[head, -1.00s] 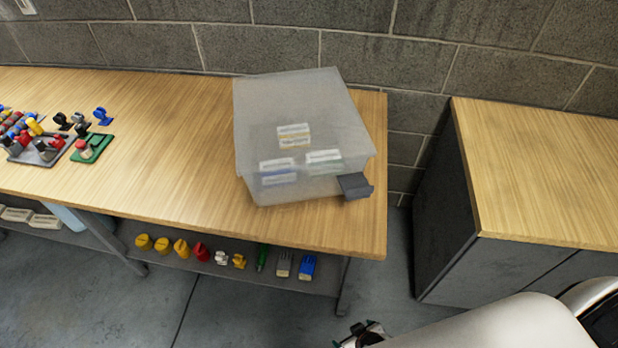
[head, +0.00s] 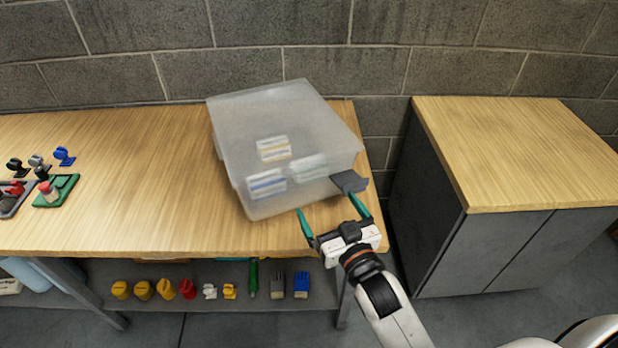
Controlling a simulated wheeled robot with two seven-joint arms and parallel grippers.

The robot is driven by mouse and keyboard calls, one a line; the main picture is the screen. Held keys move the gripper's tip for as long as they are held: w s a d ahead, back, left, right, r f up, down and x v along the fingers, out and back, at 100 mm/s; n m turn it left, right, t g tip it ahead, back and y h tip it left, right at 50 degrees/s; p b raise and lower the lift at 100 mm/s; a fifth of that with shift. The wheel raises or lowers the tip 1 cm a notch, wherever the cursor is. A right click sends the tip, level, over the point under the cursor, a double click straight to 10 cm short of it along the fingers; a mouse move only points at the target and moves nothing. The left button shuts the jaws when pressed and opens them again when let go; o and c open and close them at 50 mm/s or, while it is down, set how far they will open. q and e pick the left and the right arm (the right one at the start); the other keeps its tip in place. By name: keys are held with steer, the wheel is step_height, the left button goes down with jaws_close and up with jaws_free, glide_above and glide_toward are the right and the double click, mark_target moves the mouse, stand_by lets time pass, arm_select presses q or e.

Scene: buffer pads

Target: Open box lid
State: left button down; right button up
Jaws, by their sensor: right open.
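A translucent plastic box (head: 235,165) stands on the wooden workbench near its right end, turned at an angle. Its pale lid (head: 270,105) lies shut on top. Several small white packs (head: 268,183) show blurred through the walls. A dark grey tab (head: 349,182) sticks out at the box's front right corner. My right gripper (head: 328,212) is in front of the box at that corner, with teal fingers spread apart and nothing between them. Its right finger is close to the tab; I cannot tell whether they touch. My left gripper is not in view.
A green pad (head: 58,190) with small parts lies at the far left. A shelf below holds several coloured parts. A wood-topped grey cabinet (head: 520,150) stands to the right, across a gap.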

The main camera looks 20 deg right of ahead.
mark_target(305, 170)
steer(key=w, duration=0.3)
steer(key=w+p, duration=0.1)
steer(key=w, duration=0.3)
steer(key=w+a, duration=0.1)
steer(key=w, duration=0.3)
steer(key=shift+w+f, duration=0.1)
steer(key=shift+w, duration=0.15)
